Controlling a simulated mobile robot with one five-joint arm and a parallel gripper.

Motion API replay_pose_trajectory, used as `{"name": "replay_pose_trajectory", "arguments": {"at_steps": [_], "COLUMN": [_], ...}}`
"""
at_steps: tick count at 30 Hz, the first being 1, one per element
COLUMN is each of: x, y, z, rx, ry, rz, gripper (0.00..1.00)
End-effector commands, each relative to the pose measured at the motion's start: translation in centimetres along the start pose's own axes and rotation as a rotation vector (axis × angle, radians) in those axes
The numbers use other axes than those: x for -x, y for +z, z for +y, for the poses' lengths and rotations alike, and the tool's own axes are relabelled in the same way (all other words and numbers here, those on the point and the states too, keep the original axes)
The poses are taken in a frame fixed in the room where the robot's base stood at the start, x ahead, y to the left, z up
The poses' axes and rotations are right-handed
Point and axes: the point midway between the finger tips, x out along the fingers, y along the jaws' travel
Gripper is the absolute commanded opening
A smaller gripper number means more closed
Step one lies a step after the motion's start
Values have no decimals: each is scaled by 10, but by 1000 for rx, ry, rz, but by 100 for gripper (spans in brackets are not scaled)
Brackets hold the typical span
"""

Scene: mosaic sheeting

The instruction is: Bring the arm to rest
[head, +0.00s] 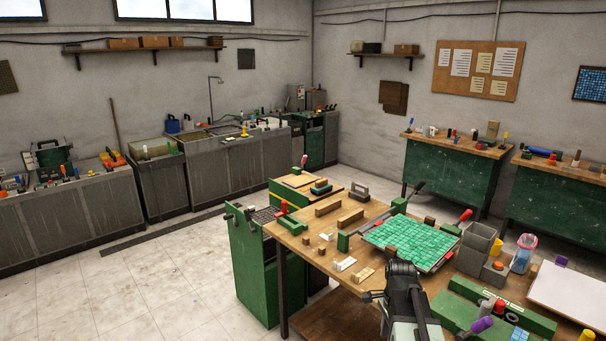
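My arm (405,295) rises from the bottom edge of the head view, in front of the near edge of the wooden workbench. Its dark upper part overlaps the bench top below the green mosaic sheet. My gripper (373,296) seems to be the small dark end pointing left. It is too small to tell whether its fingers are open or shut, and I see nothing clearly held in it. The green mosaic sheet (412,241) lies on a board on the workbench (318,257), beyond my arm.
Wooden blocks (350,217) and small pieces lie left of the sheet. Grey bins (474,247), a clear jar (523,254) and a green tool (492,309) stand to the right. A green cabinet (252,265) adjoins the bench. The floor (165,285) at left is clear.

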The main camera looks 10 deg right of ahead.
Motion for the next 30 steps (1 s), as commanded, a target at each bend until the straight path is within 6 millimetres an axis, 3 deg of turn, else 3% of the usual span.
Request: {"name": "replay_pose_trajectory", "arguments": {"at_steps": [1,3,6,8,13,18,30], "x": [-9,-13,-19,-20,-18,-18,-18], "y": [36,78,128,145,150,149,148], "z": [0,1,10,17,32,32,32], "rx": [131,325,635,805,1180,1436,1498], "ry": [0,0,0,0,0,0,0], "rz": [0,0,0,0,0,0,0], "gripper": [33,33,33,33,33,33,33]}}
